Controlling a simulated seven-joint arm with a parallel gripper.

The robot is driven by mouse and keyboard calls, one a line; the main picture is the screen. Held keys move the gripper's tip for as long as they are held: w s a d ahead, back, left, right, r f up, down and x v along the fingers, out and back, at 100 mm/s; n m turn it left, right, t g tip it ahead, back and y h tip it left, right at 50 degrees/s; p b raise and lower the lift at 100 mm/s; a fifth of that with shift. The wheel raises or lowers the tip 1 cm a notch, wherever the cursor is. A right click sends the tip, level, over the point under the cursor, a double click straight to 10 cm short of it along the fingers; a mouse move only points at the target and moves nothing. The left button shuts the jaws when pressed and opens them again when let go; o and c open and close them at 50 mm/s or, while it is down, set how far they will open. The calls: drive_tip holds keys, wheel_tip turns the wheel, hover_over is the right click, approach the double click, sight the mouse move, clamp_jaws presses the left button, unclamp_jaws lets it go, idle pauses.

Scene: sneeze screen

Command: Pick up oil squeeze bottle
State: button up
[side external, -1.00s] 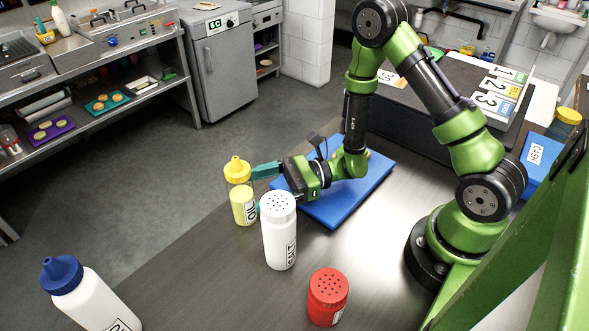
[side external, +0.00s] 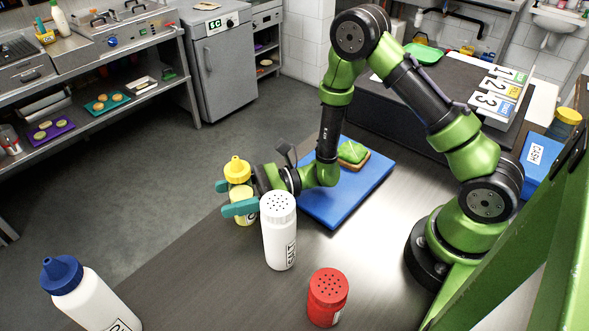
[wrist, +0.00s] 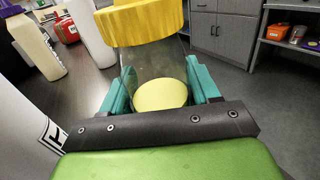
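The oil squeeze bottle (side external: 237,171) has a yellow cap and a clear body with yellow oil. It stands upright at the counter's far left edge, behind the white salt shaker (side external: 280,240). My gripper (side external: 231,197) has its two teal fingers on either side of the bottle body, and they look closed against it. The near finger hides part of the body and its label. In the wrist view the bottle's clear body (wrist: 155,65) fills the space between the fingers, below its yellow cap. The bottle looks level with the counter, not raised.
The salt shaker stands very close to my near finger. A red shaker (side external: 328,297) and a white bottle with a blue cap (side external: 85,295) stand nearer the camera. A blue board (side external: 325,210) with a lettuce-topped bread slice (side external: 352,155) lies right of the gripper.

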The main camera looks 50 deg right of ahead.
sight(228, 171)
drive_tip(key=c, duration=0.5)
drive_tip(key=shift+o, duration=0.2)
wheel_tip(228, 171, up, 10)
drive_tip(key=shift+r, duration=0.1)
idle(0.3)
